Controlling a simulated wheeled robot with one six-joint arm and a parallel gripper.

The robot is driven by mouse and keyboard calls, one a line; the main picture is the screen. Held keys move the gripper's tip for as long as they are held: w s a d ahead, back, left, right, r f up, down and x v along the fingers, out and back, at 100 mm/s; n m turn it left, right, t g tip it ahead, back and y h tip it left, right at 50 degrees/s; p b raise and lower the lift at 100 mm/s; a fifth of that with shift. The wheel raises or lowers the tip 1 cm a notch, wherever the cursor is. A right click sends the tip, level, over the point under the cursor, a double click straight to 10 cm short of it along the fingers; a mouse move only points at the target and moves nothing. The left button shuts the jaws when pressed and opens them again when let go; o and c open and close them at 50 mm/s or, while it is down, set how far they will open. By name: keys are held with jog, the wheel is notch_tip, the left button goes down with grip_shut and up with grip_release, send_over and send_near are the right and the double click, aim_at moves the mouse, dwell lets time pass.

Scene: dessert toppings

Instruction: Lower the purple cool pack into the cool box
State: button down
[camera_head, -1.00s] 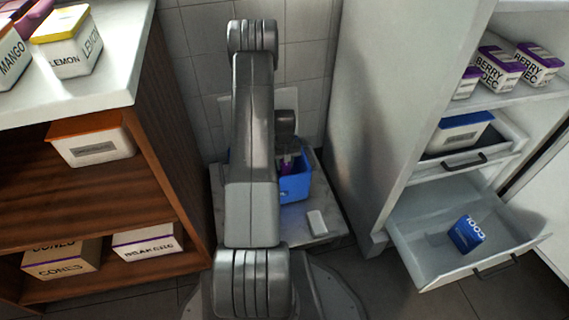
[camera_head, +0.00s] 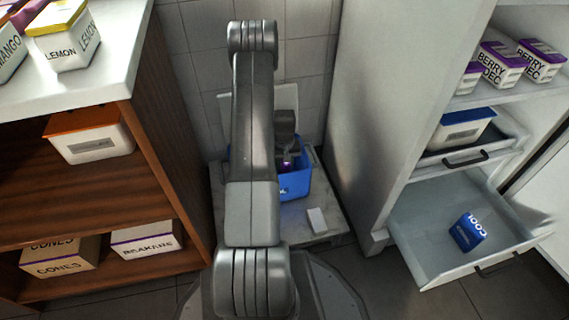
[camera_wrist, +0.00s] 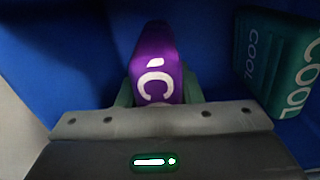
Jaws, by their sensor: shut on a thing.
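The purple cool pack (camera_wrist: 155,62), with white lettering on it, is in my gripper (camera_wrist: 158,98). In the wrist view the gripper's fingers close on both sides of the pack, and blue walls surround it. The blue cool box (camera_head: 297,184) stands on a low grey platform, partly hidden behind my arm in the head view. Only a small bit of the purple pack (camera_head: 287,163) shows there, at the box opening. A green cool pack (camera_wrist: 284,65) is inside the box at the right of the wrist view. Whether the purple pack touches the box floor cannot be told.
A small white block (camera_head: 317,220) lies on the platform (camera_head: 301,234) in front of the box. An open drawer (camera_head: 420,247) at the right holds a blue cool pack (camera_head: 468,232). A wooden shelf unit (camera_head: 170,125) stands close on the left.

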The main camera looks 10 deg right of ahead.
jog(key=shift+f+b, duration=0.6)
jog(key=shift+f, duration=0.55)
dwell(0.4)
jog(key=c, duration=0.9)
grip_release()
jog(key=shift+r, duration=0.15)
notch_tip(320, 180, up, 14)
jog(key=p, duration=0.5)
jog(key=shift+f, duration=0.2)
jog(key=shift+f, duration=0.1)
